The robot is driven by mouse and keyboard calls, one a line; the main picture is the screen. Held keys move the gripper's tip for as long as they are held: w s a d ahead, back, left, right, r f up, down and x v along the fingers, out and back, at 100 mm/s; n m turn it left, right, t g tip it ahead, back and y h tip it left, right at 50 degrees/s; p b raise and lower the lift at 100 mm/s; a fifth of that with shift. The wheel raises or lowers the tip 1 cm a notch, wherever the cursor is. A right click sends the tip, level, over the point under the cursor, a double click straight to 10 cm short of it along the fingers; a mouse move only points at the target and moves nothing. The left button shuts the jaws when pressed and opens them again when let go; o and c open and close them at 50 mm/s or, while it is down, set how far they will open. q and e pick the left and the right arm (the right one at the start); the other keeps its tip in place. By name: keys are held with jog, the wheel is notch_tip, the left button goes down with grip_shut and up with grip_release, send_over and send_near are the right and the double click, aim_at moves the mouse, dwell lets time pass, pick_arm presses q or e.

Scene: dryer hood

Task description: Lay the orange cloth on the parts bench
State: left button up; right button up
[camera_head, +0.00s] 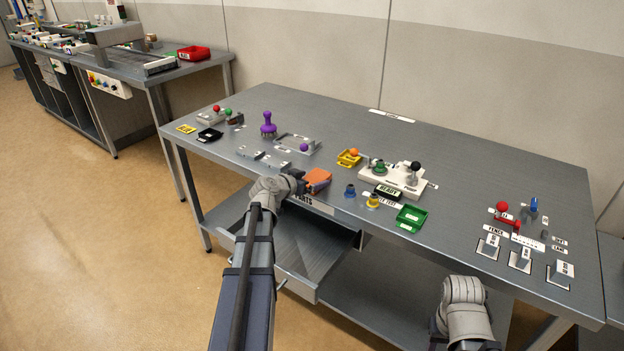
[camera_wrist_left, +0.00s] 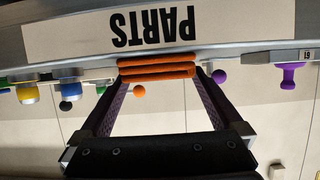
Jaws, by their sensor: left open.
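The folded orange cloth (camera_head: 318,177) is at the front edge of the parts bench (camera_head: 270,98), just above the PARTS label (camera_head: 312,203). In the left wrist view, which is upside down, the cloth (camera_wrist_left: 157,68) shows as stacked orange layers at the bench edge. My left gripper (camera_head: 304,182) is open at the cloth. In the wrist view its two fingers (camera_wrist_left: 160,80) stand on either side of the cloth, with the cloth between their tips. I cannot tell whether they touch it. My right gripper is not visible; only part of the right arm shows.
A yellow tray (camera_head: 349,159), a white fixture (camera_head: 391,179), a green tray (camera_head: 411,217) and blue and yellow knobs (camera_head: 373,201) stand right of the cloth. Grey blocks (camera_head: 277,160) lie to its left. A drawer (camera_head: 305,248) hangs open below. The bench's back middle is clear.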

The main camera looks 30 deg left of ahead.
pick_arm(q)
jog(key=d+p+v, duration=0.1)
jog(key=p+v, duration=0.3)
jog(key=v, duration=0.7)
jog(key=shift+s+a, duration=0.25)
jog(key=shift+a, duration=0.2)
jog(key=s+d+f+m+g+h, duration=0.15)
jog(key=d+f+g, duration=0.25)
jog(key=d, duration=0.9)
jog(key=s+d+f+m+g+h, duration=0.1)
jog(key=d+f+g+h, duration=0.3)
jog(key=d, duration=0.8)
jog(key=s+d+f+g+y, duration=0.2)
jog(key=s+d+g+y, duration=0.1)
jog(key=s+d, duration=0.3)
jog(key=s+d+f+g+y, duration=0.2)
jog(key=s+d+f+y, duration=0.1)
jog(key=s+d+y, duration=0.2)
jog(key=s+d, duration=0.2)
jog(key=s, duration=0.1)
jog(key=shift+g, duration=0.4)
